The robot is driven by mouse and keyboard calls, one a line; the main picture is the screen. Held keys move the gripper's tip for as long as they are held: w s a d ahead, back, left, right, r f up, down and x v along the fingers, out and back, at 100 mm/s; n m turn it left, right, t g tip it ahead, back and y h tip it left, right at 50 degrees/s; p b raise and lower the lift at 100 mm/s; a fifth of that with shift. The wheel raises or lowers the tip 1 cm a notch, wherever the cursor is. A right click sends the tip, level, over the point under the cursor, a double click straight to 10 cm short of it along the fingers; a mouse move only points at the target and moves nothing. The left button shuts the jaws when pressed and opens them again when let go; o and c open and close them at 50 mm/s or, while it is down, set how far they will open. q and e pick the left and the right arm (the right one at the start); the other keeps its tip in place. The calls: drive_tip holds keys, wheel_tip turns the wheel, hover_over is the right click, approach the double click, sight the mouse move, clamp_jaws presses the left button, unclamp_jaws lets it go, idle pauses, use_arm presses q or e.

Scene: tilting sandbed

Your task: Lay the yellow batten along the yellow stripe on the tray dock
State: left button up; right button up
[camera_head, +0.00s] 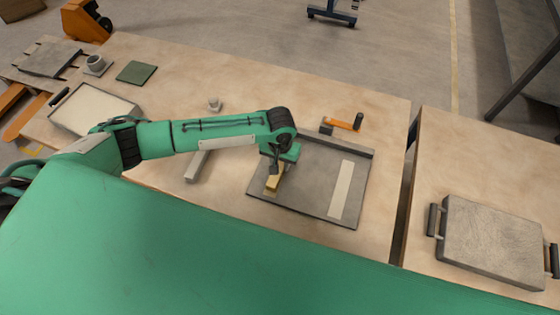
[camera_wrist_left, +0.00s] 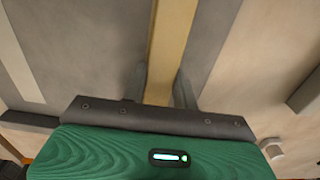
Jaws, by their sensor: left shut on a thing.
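The yellow batten (camera_head: 274,183) is a short, straight yellow bar at the left part of the tray dock (camera_head: 307,190), a flat dark grey plate with a raised back edge. My left gripper (camera_head: 275,170) is over the batten and shut on it. In the left wrist view the batten (camera_wrist_left: 172,45) runs away between the two fingers (camera_wrist_left: 162,88), over the grey plate. I cannot tell whether it touches the plate. A pale cream stripe (camera_head: 341,190) lies bare on the dock's right side. No separate yellow stripe shows; the gripper and batten hide part of the left side.
A grey bar (camera_head: 198,166) and a small knob (camera_head: 214,104) lie left of the dock. An orange-handled tool (camera_head: 345,123) is behind it. A shallow pale tray (camera_head: 135,107) and a green pad (camera_head: 136,73) are further left. A handled grey box (camera_head: 492,240) sits right, past a table gap.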

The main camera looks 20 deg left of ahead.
sight(280, 163)
use_arm(q)
drive_tip(key=shift+f, duration=0.1)
drive_tip(key=o, duration=1)
drive_tip(key=shift+r+b, duration=1.25)
drive_tip(key=shift+r, duration=4.9)
